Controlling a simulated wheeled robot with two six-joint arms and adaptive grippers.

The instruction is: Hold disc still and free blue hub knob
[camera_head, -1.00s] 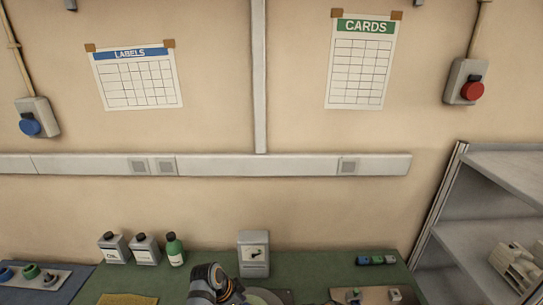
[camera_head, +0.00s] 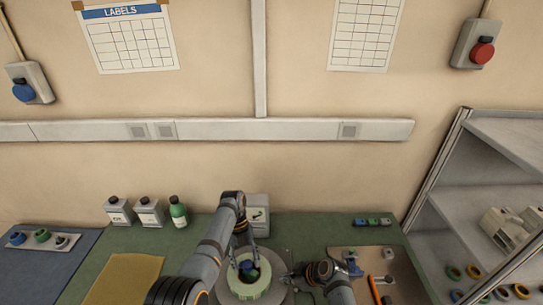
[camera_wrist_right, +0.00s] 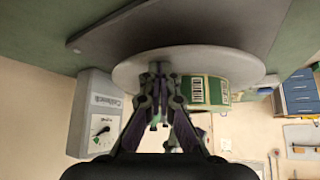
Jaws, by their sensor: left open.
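The pale disc (camera_head: 272,291) lies on the green bench top with a pale green reel (camera_head: 262,291) on it. The blue hub knob (camera_head: 249,267) shows at the reel's centre. My left gripper (camera_head: 246,266) points down over the hub, open, with its fingers on either side of the knob; contact is unclear. My right gripper (camera_head: 287,275) is at the disc's right side. In the right wrist view the disc (camera_wrist_right: 215,62), the green reel (camera_wrist_right: 196,90) and my right gripper's close-set fingertips (camera_wrist_right: 160,72) appear. Whether they grip the rim cannot be told.
A grey box with a dial (camera_head: 261,214) stands behind the disc. Bottles (camera_head: 178,213) stand at the back left. A tan board with small parts and an orange-handled tool (camera_head: 374,289) lies right of my right arm. A yellow cloth (camera_head: 124,278) lies left. Shelves (camera_head: 490,190) stand right.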

